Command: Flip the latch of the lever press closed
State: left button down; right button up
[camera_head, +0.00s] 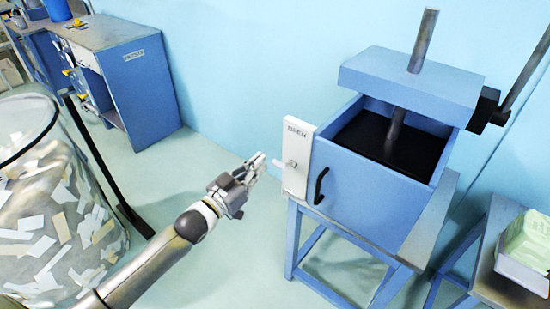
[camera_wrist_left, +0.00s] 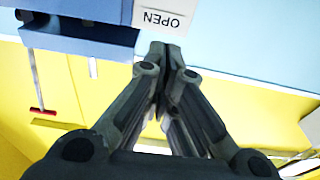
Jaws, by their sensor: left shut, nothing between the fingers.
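The blue lever press (camera_head: 370,185) stands on a blue stand at the right of the head view. A white latch plate (camera_head: 297,158) marked OPEN is on its left front corner. A small pale latch tab (camera_head: 281,165) sticks out to the left of the plate. My left gripper (camera_head: 259,161) is shut and empty, just left of this tab. A small gap seems to show between them. In the left wrist view the shut fingertips (camera_wrist_left: 166,48) are just below the upside-down OPEN plate (camera_wrist_left: 163,17); the tab cannot be made out there. My right gripper is not in view.
A black handle (camera_head: 320,186) is on the press front, and a long lever (camera_head: 525,70) rises at its right. A bin of paper scraps (camera_head: 50,200) stands at the left. A blue cabinet (camera_head: 135,95) is behind. The floor between is clear.

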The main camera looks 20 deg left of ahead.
pick_arm(q)
jog(key=r+p, duration=0.1)
jog(key=p, duration=0.1)
send_over(275, 160)
jog(key=s+d, duration=0.1)
jog(key=shift+s+d+r, duration=0.15)
jog(key=f, duration=0.2)
jog(key=s+f, duration=0.1)
jog(key=f, duration=0.1)
jog(key=shift+f, duration=0.1)
jog(key=shift+f, duration=0.1)
